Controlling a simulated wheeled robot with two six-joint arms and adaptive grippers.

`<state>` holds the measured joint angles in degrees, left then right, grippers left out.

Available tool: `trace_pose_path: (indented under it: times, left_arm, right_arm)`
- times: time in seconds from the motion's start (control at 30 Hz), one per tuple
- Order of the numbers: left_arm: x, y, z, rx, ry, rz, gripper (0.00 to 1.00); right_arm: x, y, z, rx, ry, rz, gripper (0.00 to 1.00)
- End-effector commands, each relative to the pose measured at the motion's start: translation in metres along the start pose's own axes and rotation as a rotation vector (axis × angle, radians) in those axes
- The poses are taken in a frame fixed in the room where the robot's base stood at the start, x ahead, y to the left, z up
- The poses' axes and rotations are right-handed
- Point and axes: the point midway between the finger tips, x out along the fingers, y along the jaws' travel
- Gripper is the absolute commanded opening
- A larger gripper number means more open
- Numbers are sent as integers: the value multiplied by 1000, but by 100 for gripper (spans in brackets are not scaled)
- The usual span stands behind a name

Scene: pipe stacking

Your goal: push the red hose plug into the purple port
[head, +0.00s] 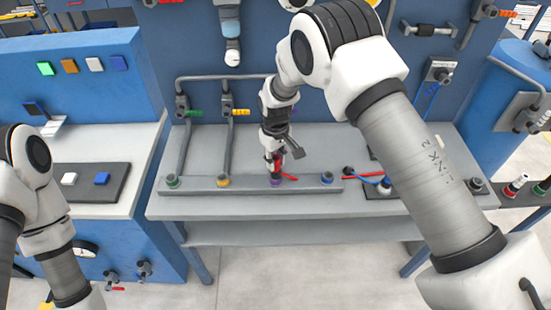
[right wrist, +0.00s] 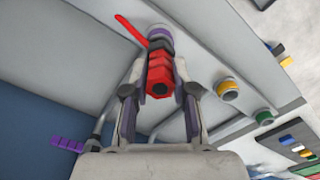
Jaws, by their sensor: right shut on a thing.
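The red hose plug (right wrist: 160,75) is held between the fingers of my right gripper (right wrist: 158,100); the gripper also shows in the head view (head: 275,160) just above the pipe bar. The plug has a dark end that points at the purple port. The purple port (head: 276,182) sits on the grey bar, right below the gripper. In the right wrist view the purple port (right wrist: 158,33) lines up with the plug's dark end. Whether this end touches or enters the port cannot be told. My left gripper is out of view; only its arm shows.
A thin red strip (head: 289,178) lies beside the purple port. The bar also carries a green port (head: 172,181), a yellow port (head: 223,181) and a blue port (head: 327,177). Upright pipes (head: 229,145) stand behind the left ports. The table's front strip is clear.

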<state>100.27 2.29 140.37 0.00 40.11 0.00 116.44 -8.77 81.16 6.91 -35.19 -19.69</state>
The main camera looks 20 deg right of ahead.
Motion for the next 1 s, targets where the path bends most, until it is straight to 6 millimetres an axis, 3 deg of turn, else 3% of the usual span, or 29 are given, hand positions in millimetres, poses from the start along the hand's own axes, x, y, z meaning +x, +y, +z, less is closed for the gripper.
trace_pose_path:
  times: [0.73, 0.77, 0.8, 0.83, 1.0]
  left_arm:
    - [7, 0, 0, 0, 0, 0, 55]
    - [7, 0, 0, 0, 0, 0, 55]
    - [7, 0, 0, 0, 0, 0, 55]
    - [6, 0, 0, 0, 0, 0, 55]
    - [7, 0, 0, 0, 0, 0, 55]
  right_arm:
    - [13, 0, 0, 0, 0, 0, 0]
    - [13, 0, 0, 0, 0, 0, 37]
    - [13, 0, 0, 0, 1, 0, 51]
    - [13, 0, 0, 0, 1, 0, 55]
    - [13, 0, 0, 0, 1, 0, 55]
